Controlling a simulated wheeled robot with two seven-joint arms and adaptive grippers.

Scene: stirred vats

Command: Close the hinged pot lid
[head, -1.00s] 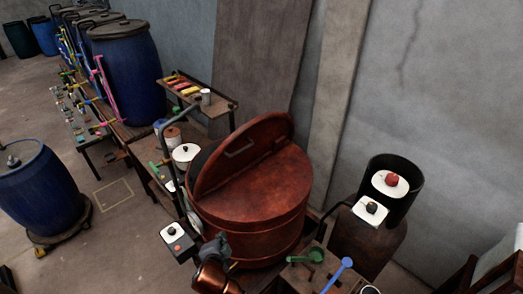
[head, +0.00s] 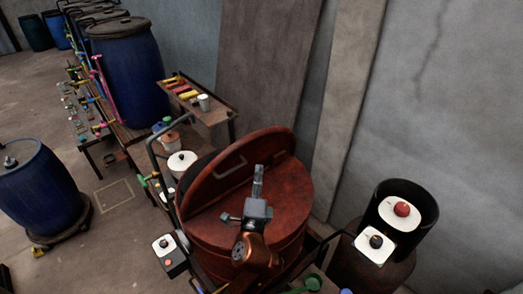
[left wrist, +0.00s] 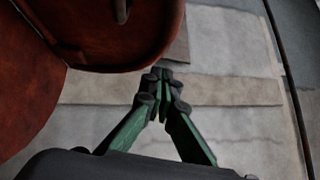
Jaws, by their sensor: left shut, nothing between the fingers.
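The rust-red pot (head: 285,229) stands in the middle of the head view. Its hinged lid (head: 207,190) stands raised on edge across the pot's top, with a metal handle (head: 229,167) on the face towards me. The opening behind it is mostly hidden. My left gripper (head: 258,170) is shut and empty, above the flat part of the pot's top in the head view, to the right of the handle. In the left wrist view the shut fingertips (left wrist: 162,76) are just below the lid's rounded edge (left wrist: 135,55), with no clear contact. My right gripper is not in view.
A black bin (head: 424,215) with white button boxes stands at the right, by the wall. A side table (head: 215,113) with coloured pieces and blue drums (head: 128,70) stand at the back left. A control box (head: 175,262) is at the pot's front left.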

